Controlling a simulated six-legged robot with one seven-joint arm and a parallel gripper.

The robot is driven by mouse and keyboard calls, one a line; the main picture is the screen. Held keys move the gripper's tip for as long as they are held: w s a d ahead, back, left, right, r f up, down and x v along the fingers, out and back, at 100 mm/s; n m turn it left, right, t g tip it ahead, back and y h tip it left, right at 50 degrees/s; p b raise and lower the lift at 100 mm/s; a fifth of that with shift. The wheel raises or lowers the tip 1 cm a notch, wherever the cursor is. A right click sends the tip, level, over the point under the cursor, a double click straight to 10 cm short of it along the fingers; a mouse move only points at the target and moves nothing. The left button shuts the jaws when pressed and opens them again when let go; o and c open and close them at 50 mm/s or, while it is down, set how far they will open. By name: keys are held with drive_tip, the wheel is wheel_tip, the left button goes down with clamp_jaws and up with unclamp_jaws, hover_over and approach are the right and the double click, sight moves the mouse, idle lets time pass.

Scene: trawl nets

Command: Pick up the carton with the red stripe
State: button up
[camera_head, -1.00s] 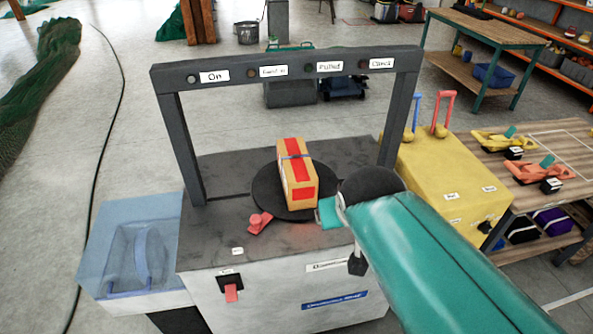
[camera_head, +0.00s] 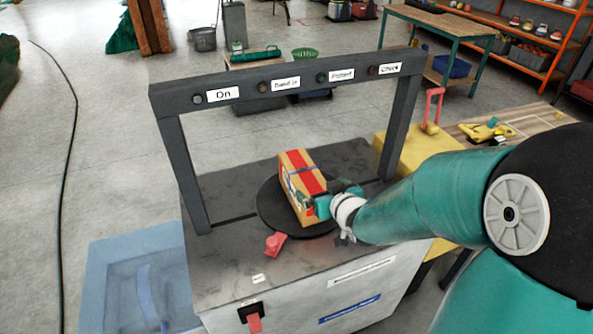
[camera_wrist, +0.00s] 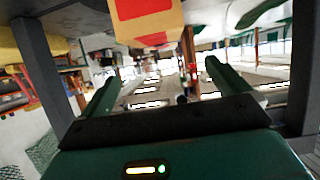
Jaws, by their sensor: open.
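The tan carton with the red stripe (camera_head: 298,172) and a thin blue strap stands on a round black disc (camera_head: 272,213) under the machine's dark frame. My gripper (camera_head: 331,203) is at the carton's right side, close to its near lower part. The head view does not show clearly whether they touch. In the wrist view my gripper (camera_wrist: 161,72) has its two green fingers wide apart with nothing between the tips. The carton (camera_wrist: 148,22) shows at the top edge there, partly cut off, outside the gap between the fingers.
The dark frame (camera_head: 170,150) with labelled lamps arches over the disc, its right post (camera_head: 402,125) near my arm. A yellow box (camera_head: 405,155) stands to the right, a blue translucent bin (camera_head: 125,285) at lower left.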

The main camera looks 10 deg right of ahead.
sight(305, 172)
drive_tip(key=x, duration=1.4)
drive_tip(key=shift+w+d+r, duration=0.15)
drive_tip(key=shift+c, duration=0.4)
drive_tip(key=c, duration=1.9)
drive_tip(key=shift+r, duration=0.1)
